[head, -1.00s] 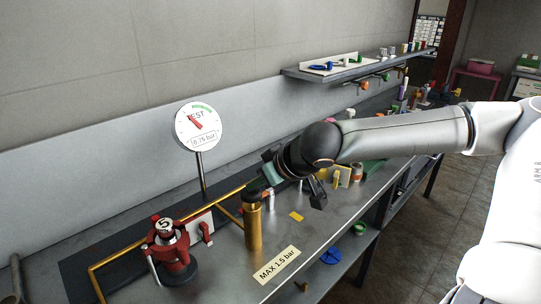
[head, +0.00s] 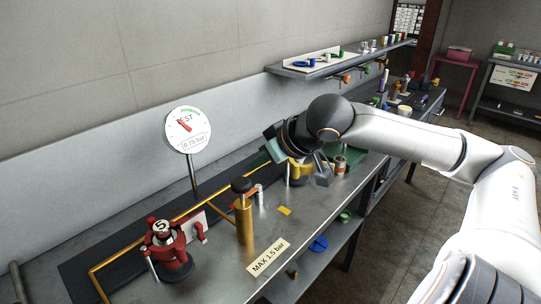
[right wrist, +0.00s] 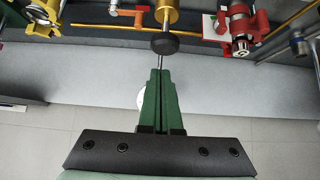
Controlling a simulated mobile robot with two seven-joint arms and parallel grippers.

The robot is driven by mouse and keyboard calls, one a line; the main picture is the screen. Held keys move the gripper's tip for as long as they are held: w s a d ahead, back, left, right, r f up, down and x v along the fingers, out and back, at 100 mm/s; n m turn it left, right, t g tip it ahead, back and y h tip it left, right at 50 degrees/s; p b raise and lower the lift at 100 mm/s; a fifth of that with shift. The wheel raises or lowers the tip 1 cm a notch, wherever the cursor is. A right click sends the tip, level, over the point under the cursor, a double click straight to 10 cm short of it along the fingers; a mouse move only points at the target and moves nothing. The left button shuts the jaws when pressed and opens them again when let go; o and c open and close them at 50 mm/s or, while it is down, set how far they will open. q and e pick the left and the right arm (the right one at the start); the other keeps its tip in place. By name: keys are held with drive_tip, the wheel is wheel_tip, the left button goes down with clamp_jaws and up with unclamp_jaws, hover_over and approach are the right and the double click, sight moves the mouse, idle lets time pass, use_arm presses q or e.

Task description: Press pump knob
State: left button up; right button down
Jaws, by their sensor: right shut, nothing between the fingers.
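The pump is an upright brass cylinder (head: 244,222) on the bench, topped by a round black knob (head: 241,185). In the right wrist view the knob (right wrist: 164,43) lies just beyond my fingertips, with the brass body (right wrist: 167,14) behind it. My right gripper (head: 268,156) is shut and empty, above and to the right of the knob in the head view, apart from it. Its green fingers (right wrist: 160,74) are together in the wrist view. A round gauge (head: 188,130) on a post reads 0.75 bar, its red needle outside the green band. My left gripper is not in view.
A red valve (head: 168,250) marked 5 stands left of the pump. A "MAX 1.5 bar" label (head: 268,257) lies on the metal bench at the front. A brass pipe (head: 130,254) runs along the bench. A wall shelf (head: 340,68) is at the back.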

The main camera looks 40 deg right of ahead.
drive_tip(key=shift+b+v, duration=1.25)
drive_tip(key=shift+v, duration=1.5)
drive_tip(key=shift+a, duration=0.15)
wheel_tip(320, 180, up, 3)
drive_tip(key=p, duration=0.5)
drive_tip(key=shift+a, duration=0.1)
